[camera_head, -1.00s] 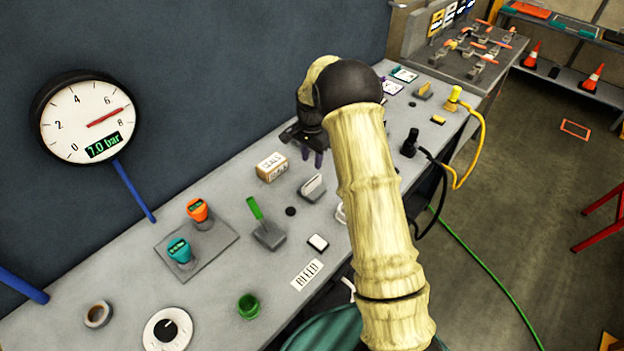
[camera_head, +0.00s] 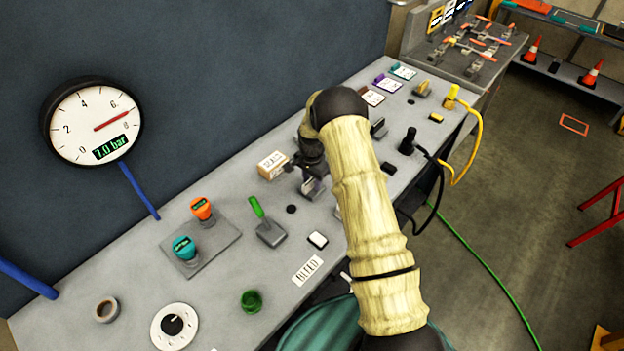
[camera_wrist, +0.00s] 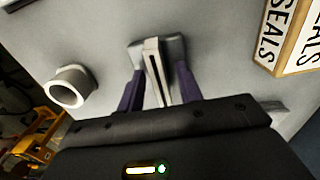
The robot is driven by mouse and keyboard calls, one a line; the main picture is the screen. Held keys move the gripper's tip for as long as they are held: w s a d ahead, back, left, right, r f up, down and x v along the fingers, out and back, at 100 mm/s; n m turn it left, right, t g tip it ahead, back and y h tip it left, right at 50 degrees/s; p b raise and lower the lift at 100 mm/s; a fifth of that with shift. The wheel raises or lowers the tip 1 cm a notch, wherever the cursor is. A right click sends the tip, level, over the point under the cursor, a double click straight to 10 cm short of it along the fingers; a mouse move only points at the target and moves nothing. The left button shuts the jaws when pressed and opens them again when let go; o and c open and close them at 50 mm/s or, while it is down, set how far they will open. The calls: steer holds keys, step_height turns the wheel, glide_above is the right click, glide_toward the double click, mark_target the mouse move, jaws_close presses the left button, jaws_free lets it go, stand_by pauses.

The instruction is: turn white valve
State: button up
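The white valve (camera_head: 308,191) is a flat white lever on a grey base on the bench, partly covered by my gripper in the head view. In the wrist view the white lever (camera_wrist: 155,72) stands between the two purple fingers of my gripper (camera_wrist: 160,80). The fingers are apart, with a narrow gap showing on each side of the lever. In the head view my gripper (camera_head: 312,180) is down at the valve, and its fingertips are mostly hidden.
A SEALS box (camera_head: 272,166) stands close to the left of my gripper. It also shows in the wrist view (camera_wrist: 290,38). A white ring-shaped fitting (camera_wrist: 70,88) is on the other side. A green-handled valve (camera_head: 268,228) and a white button (camera_head: 317,240) are nearer the front.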

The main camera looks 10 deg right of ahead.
jaws_close()
steer(key=shift+n+b, duration=0.4)
steer(key=shift+b, duration=0.1)
steer(key=shift+f+n+b, duration=0.1)
steer(key=shift+n+b, duration=0.75)
steer(key=shift+n, duration=0.15)
steer(key=n+b, duration=0.2)
steer(key=n, duration=0.1)
steer(key=n+b, duration=0.3)
steer(key=n, duration=0.3)
steer(key=shift+n, duration=0.3)
steer(key=n, duration=0.5)
steer(key=shift+r+n+b, duration=0.2)
steer(key=shift+n+b, duration=0.1)
steer(key=shift+b, duration=0.1)
